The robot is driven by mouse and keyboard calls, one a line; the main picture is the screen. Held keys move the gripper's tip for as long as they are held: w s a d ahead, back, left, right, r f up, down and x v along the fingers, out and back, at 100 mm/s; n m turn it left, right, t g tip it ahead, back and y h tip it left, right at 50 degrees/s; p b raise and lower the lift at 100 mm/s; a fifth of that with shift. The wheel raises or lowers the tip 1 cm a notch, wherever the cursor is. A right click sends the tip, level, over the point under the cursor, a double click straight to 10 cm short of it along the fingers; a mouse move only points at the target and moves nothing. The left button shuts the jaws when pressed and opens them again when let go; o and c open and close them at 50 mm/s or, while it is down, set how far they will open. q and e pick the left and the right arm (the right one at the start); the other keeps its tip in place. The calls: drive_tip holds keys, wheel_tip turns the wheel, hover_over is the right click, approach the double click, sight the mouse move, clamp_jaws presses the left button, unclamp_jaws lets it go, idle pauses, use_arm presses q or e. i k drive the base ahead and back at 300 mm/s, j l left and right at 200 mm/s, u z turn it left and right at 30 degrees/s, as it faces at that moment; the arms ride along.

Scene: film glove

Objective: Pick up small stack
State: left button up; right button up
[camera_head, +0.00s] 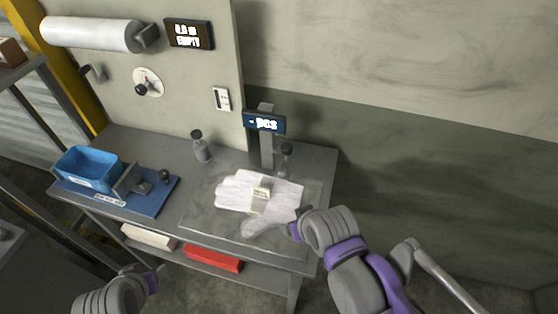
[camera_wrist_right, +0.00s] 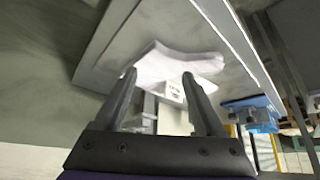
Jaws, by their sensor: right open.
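A small stack of white gloves (camera_head: 240,185) lies flat on a grey plate (camera_head: 205,215) on the workbench. A pale band with a small label (camera_head: 261,193) crosses its middle, and a greyer part sticks out toward the front. My right gripper (camera_head: 292,231) is at the stack's front right edge, its fingers mostly hidden there. In the right wrist view my right gripper (camera_wrist_right: 160,75) is open, and the gloves (camera_wrist_right: 178,62) show between and beyond the fingertips. I cannot tell whether they touch. My left gripper (camera_head: 152,278) is low at the left, away from the bench, its fingers unclear.
A display on a post (camera_head: 264,122) stands behind the plate, with bottles (camera_head: 201,147) nearby. A blue bin (camera_head: 88,168) and a blue mat (camera_head: 155,204) with a device are at the left. A red item (camera_head: 213,259) lies on the lower shelf. A wall rises behind.

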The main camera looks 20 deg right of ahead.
sight(271, 202)
drive_tip(key=k+l+u, duration=0.1)
drive_tip(key=k+l, duration=0.15)
drive_tip(key=l, duration=0.2)
drive_tip(key=k+l+u, duration=0.1)
drive_tip(key=l, duration=0.25)
drive_tip(key=k+l+u, duration=0.1)
drive_tip(key=l, duration=0.25)
drive_tip(key=k+l, duration=0.1)
drive_tip(key=l, duration=0.25)
drive_tip(key=i+l+u, duration=0.15)
drive_tip(key=l, duration=0.25)
drive_tip(key=i+l+u, duration=0.2)
drive_tip(key=l, duration=0.2)
drive_tip(key=k, duration=0.05)
